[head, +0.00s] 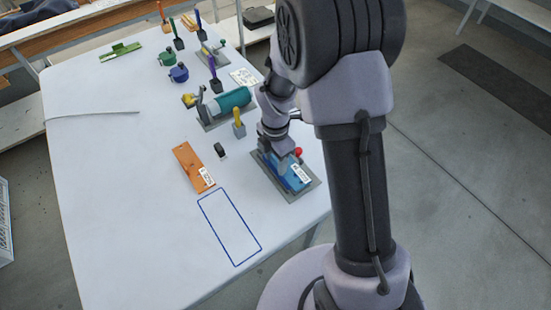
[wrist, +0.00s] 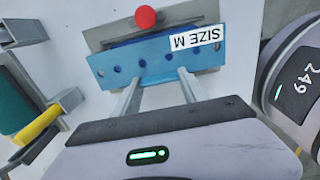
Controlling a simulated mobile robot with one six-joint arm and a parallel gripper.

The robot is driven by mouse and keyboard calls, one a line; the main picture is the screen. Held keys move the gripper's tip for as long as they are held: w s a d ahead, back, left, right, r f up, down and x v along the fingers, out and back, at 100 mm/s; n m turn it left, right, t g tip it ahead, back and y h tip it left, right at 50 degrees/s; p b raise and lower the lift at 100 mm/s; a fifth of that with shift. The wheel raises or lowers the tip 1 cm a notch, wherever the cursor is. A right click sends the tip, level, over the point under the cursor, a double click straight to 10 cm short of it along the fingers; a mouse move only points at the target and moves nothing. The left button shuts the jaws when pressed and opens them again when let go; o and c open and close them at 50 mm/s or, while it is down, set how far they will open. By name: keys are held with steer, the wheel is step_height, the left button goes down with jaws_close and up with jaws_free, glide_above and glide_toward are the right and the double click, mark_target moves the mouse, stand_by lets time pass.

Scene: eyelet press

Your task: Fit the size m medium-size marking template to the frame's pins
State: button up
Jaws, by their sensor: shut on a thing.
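The size M template is a blue plate with a row of holes and a white "SIZE M" label; it shows in the wrist view (wrist: 150,66) and in the head view (head: 288,172). My gripper (wrist: 160,84) is shut on its near edge, one finger toward each side; in the head view my gripper (head: 276,148) is over its far end. The template is over a grey plate (wrist: 105,38) with a red knob (wrist: 145,17), also seen in the head view (head: 298,151). Pins are not clearly visible, and I cannot tell whether the template is seated or just above the plate.
An orange plate (head: 190,166) with a label lies to the left, near a blue outlined rectangle (head: 230,227) on the white table (head: 110,200). A teal cylinder device (head: 230,100) and a yellow-handled tool (head: 238,122) stand behind. The table's left side is mostly clear.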

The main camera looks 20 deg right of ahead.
mark_target(275, 161)
steer(key=shift+f+b, duration=0.6)
steer(key=shift+f, duration=0.4)
stand_by(0.4)
steer(key=o, duration=1.5)
steer(key=shift+c, duration=0.2)
steer(key=shift+r, duration=0.1)
step_height(275, 161, up, 5)
steer(key=p, duration=0.4)
steer(key=shift+p, duration=0.35)
